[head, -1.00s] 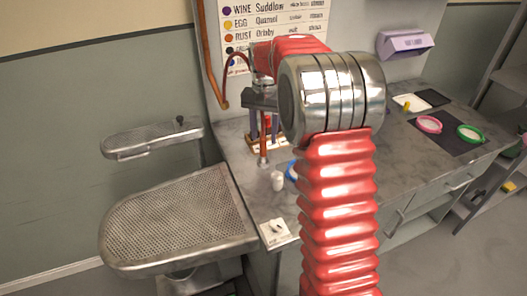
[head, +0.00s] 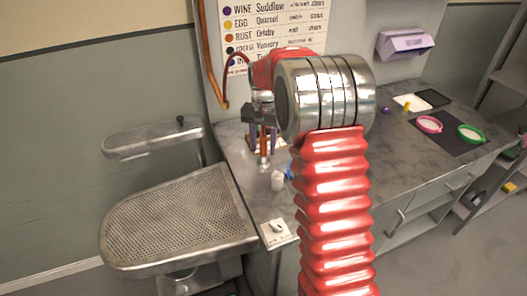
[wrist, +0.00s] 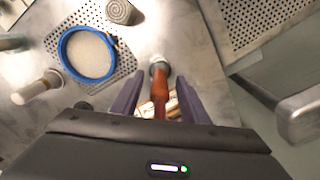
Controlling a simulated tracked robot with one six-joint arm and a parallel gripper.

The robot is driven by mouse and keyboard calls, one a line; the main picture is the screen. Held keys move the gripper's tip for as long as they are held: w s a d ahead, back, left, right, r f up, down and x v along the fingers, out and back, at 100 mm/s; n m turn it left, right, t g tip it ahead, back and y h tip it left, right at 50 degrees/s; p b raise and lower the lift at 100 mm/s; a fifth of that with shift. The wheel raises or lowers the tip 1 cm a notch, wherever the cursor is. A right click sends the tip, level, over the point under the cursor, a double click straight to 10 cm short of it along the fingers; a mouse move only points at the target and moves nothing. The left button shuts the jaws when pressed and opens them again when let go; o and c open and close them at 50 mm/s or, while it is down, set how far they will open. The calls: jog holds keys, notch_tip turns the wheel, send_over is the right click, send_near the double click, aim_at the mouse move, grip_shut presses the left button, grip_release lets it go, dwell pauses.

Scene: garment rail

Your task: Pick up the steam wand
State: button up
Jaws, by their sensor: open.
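The steam wand (wrist: 160,88) is a copper-brown rod with a pale metal tip. In the wrist view it lies between the two dark purple fingers of my gripper (wrist: 161,73), with a gap visible on each side. In the head view the wand's lower part (head: 264,146) shows between and below the fingers of my gripper (head: 263,150). The gripper is open and is not closed on the wand. My gripper and arm hide the wand's upper part in the head view.
A blue hoop (wrist: 64,47) and a round grey-topped object (wrist: 121,11) sit on the counter nearby. A white cylinder (head: 278,180) stands near the wand. A perforated pressing board (head: 180,220) is at left. A copper pipe (head: 211,65) runs down the wall.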

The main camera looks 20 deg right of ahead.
jog(key=shift+c, duration=0.3)
grip_shut()
jog(key=shift+r, duration=0.1)
dwell(0.4)
notch_tip(320, 180, up, 10)
jog(key=shift+f, duration=0.1)
dwell(0.4)
dwell(0.4)
